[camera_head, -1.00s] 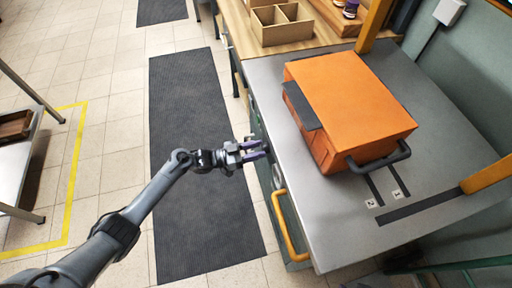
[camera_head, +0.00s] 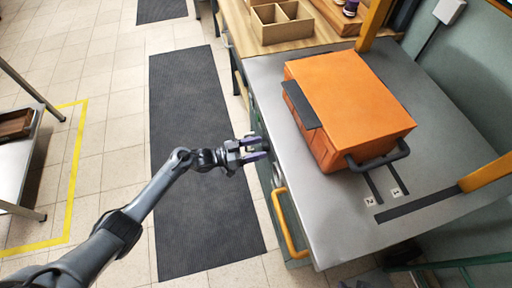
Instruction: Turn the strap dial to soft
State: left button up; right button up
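My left gripper (camera_head: 264,148) is at the front side of the grey-topped strapping bench (camera_head: 265,85), left of the orange case. Its two purple-tipped fingers are apart, with nothing seen between them. A small rounded part shows on the bench front just below the fingers, but it is too small to tell whether it is the strap dial. No dial marking or setting can be read from this steep angle. A small dark purplish shape at the bottom edge may be part of my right gripper; its fingers cannot be made out.
The orange case (camera_head: 345,95) with a dark handle sits on the bench top. A yellow handle (camera_head: 286,225) sticks out from the bench front below my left gripper. A wooden divided box (camera_head: 281,27) stands at the back. The dark floor mat (camera_head: 195,110) is clear.

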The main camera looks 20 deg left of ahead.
pick_arm(q)
jog(key=v, duration=1)
jog(key=shift+s+a+p, duration=0.25)
jog(key=shift+a+p, duration=0.1)
jog(key=shift+p, duration=0.05)
